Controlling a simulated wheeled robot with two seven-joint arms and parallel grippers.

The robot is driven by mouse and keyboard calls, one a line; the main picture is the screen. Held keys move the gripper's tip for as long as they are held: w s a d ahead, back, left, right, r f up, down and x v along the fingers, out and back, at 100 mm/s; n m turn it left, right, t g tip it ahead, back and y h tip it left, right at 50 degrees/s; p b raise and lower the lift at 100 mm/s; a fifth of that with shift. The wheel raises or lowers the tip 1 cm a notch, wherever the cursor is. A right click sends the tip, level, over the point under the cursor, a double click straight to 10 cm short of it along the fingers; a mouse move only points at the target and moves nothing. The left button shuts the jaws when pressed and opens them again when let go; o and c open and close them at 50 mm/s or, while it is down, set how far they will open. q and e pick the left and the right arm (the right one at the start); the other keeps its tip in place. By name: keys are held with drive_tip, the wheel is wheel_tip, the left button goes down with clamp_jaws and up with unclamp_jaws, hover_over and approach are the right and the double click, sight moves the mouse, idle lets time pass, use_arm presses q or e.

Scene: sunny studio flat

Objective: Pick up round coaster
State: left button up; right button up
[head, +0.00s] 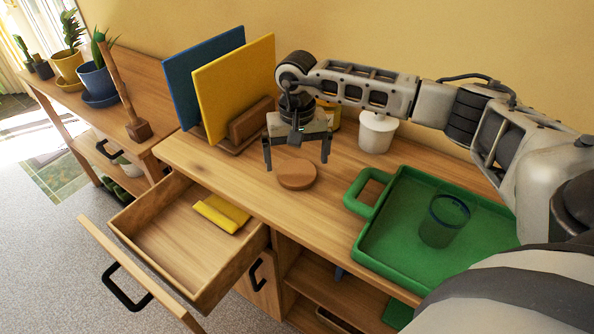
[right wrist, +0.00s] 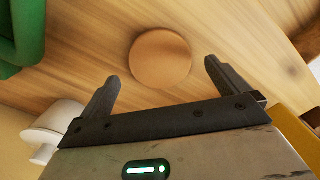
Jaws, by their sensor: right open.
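The round coaster (head: 297,174) is a flat brown disc lying on the wooden counter (head: 240,182). My right gripper (head: 297,165) is open and empty above the counter, just behind and over the coaster, with its fingers pointing down. In the right wrist view the coaster (right wrist: 160,58) lies beyond and between the two spread fingertips (right wrist: 162,75), apart from them. My left gripper is not in view.
A white lidded jar (head: 377,132) is behind. Blue and yellow boards (head: 236,85) stand in a wooden rack at the left. An open drawer (head: 150,235) with a yellow cloth (head: 221,213) juts out in front.

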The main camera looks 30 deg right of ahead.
sight(297, 171)
drive_tip(key=shift+f, duration=1.55)
drive_tip(key=c, duration=1)
drive_tip(key=shift+o, duration=0.2)
drive_tip(key=shift+r, duration=0.2)
